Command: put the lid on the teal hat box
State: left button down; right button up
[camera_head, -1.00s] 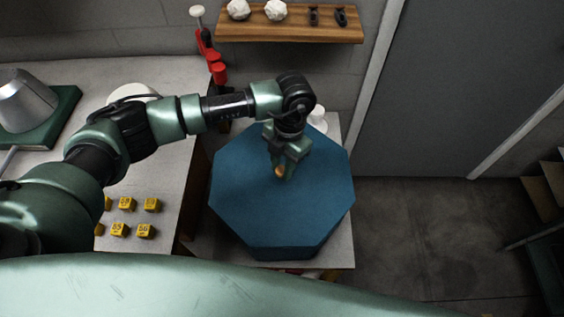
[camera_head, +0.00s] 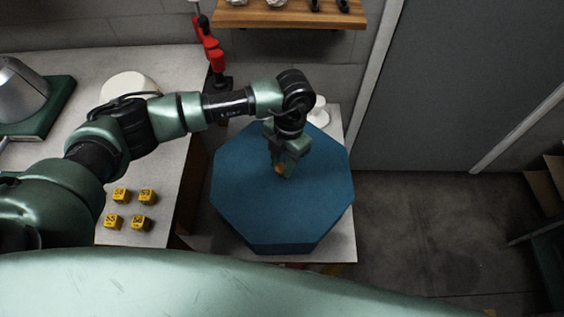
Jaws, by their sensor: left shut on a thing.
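The blue-teal octagonal lid (camera_head: 315,190) lies roughly level over the small pale table at the middle. My left gripper (camera_head: 280,171) is shut on the small orange knob (camera_head: 278,169) at the lid's middle, coming down from above. A low side wall shows along the lid's near edge. The teal hat box cannot be told apart below the lid, which covers what is under it. I cannot tell whether the lid touches anything below. My right gripper is not in view.
The pale side table (camera_head: 343,236) shows around the lid. On the left bench (camera_head: 164,231) stand several yellow numbered blocks, a white round thing (camera_head: 130,86) and a grey cone on a green base (camera_head: 22,95). A wooden shelf (camera_head: 290,16) hangs behind. Open floor (camera_head: 420,230) lies right.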

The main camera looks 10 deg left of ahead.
pick_arm(q)
jog(key=shift+f, duration=0.15)
jog(key=c, duration=1.2)
grip_release()
jog(key=shift+o, duration=1)
jog(key=r, duration=0.2)
jog(key=r+b, duration=0.1)
jog(key=r, duration=0.2)
jog(key=w+r, duration=0.1)
jog(key=r, duration=0.1)
jog(key=shift+d+r+b, duration=0.3)
jog(key=shift+r, duration=0.1)
jog(key=shift+s, duration=0.1)
